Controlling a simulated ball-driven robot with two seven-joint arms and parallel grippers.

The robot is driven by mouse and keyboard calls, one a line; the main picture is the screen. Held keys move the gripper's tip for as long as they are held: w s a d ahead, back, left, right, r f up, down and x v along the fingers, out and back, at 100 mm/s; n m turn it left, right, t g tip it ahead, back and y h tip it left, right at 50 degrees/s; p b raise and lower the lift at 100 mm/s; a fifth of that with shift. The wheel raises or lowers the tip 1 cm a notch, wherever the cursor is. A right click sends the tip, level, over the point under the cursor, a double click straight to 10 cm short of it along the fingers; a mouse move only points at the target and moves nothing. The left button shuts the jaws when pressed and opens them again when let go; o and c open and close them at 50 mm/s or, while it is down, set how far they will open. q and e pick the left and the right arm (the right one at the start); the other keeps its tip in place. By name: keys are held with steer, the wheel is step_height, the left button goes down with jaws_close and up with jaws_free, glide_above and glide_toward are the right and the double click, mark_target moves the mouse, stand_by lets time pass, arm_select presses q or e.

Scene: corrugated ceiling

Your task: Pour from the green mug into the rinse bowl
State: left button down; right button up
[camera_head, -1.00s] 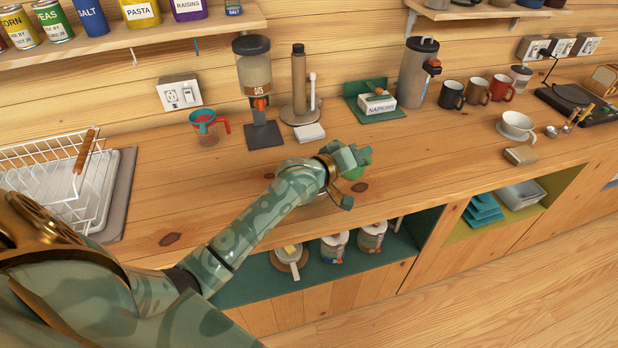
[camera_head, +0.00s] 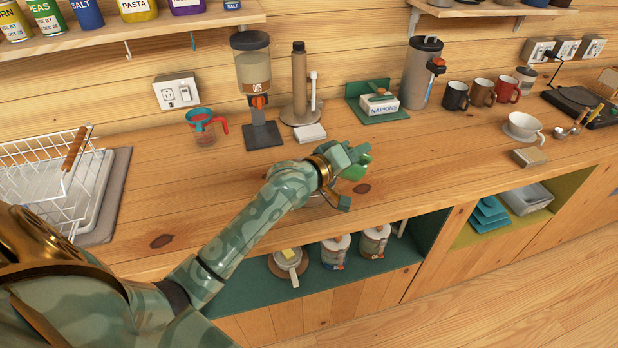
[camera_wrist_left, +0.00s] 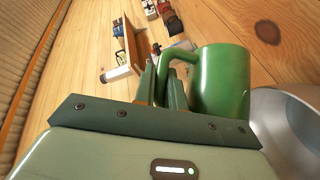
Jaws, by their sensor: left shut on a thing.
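The green mug (camera_wrist_left: 222,82) is held by its handle in the left wrist view, close beside a grey metal bowl (camera_wrist_left: 285,125), which is cut off at the right edge. In the head view the mug (camera_head: 357,167) shows partly behind my left gripper (camera_head: 352,176). My left gripper is shut on the mug's handle, over the counter's front part. In the head view the bowl is mostly hidden behind my left arm and hand. Whether anything is in the mug cannot be seen. My right gripper is not in view.
On the counter behind stand an oats dispenser (camera_head: 253,85), a paper towel holder (camera_head: 300,90), a napkin box (camera_head: 380,104) and a grey flask (camera_head: 421,72). Several mugs and a white cup (camera_head: 524,126) stand right. A dish rack (camera_head: 45,180) is left.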

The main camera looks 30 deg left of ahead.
arm_select(q)
steer(key=shift+a+r, duration=0.1)
steer(key=shift+a, duration=0.05)
steer(key=shift+s+a+r+n+t+b, duration=0.35)
steer(key=shift+r+n+t+b, duration=0.2)
steer(key=shift+b, duration=1.4)
steer(key=shift+s+a, duration=0.1)
steer(key=shift+a, duration=0.1)
steer(key=shift+s+a+r+t, duration=0.1)
steer(key=shift+a+t, duration=0.1)
steer(key=shift+t, duration=0.05)
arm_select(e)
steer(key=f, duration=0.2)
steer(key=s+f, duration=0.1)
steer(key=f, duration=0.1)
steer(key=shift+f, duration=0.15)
arm_select(q)
steer(key=shift+s+a+r+n+t+h+b, duration=0.15)
steer(key=shift+s+a+n+t+b, duration=0.15)
steer(key=shift+a, duration=0.15)
steer(key=shift+s+a+r+n+t+h+b, duration=0.15)
steer(key=shift+s+a+n+t, duration=0.1)
steer(key=shift+a, duration=0.2)
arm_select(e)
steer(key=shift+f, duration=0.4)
